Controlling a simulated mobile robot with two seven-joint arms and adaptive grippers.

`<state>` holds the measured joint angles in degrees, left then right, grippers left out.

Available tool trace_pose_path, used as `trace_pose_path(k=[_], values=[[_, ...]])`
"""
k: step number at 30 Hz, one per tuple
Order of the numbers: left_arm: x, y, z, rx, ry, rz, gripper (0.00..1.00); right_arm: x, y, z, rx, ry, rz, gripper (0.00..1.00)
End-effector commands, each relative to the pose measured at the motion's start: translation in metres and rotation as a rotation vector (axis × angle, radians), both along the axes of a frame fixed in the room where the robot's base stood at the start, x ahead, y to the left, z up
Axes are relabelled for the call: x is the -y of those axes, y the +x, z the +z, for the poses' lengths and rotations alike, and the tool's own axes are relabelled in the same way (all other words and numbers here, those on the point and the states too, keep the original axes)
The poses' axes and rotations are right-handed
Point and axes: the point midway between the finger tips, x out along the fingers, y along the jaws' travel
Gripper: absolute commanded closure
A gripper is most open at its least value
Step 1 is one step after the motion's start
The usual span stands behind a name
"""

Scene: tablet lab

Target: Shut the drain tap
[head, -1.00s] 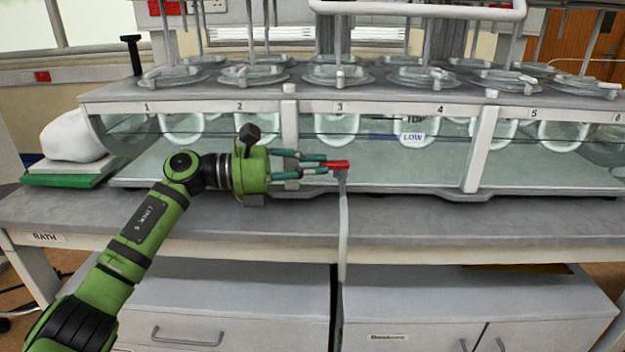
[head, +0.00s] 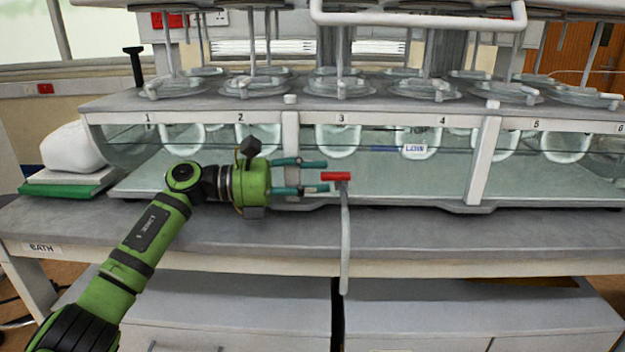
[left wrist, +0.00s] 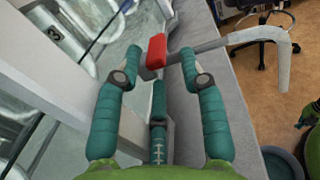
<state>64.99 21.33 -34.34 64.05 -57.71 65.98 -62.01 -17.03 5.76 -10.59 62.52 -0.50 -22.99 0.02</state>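The drain tap has a red handle (head: 336,176) on a grey pipe (head: 345,235) that bends down over the bench edge at the front of the glass bath. The handle lies roughly level, crosswise in the head view. My left gripper (head: 325,176) is just left of the handle, its teal fingers spread and holding nothing. In the left wrist view, the red handle (left wrist: 157,50) shows between the spread fingertips of my left gripper (left wrist: 160,56), with a gap to each side. Whether any finger touches it I cannot tell.
The long glass bath (head: 385,172) with numbered stations stands along the bench (head: 480,232), close behind the gripper. A white bag (head: 72,147) lies on a green-and-white stack at the left. Drawers (head: 240,305) sit below. A chair (left wrist: 265,30) stands on the floor.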

Motion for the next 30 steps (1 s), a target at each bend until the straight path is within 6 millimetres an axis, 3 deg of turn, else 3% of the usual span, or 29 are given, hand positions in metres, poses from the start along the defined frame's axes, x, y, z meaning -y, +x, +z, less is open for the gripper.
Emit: trace_pose_path(k=[11,24,30], values=[[-0.008,-0.001,0.004,0.005,-0.004,0.002,0.59,0.000,0.000,0.000,-0.002,0.000,0.000,1.00],[-0.094,-0.011,0.003,0.002,-0.003,0.003,0.59,0.000,0.000,0.000,-0.001,0.000,0.000,1.00],[-0.116,-0.014,0.003,0.003,-0.004,0.001,0.59,0.000,0.000,0.000,-0.001,0.000,0.000,1.00]])
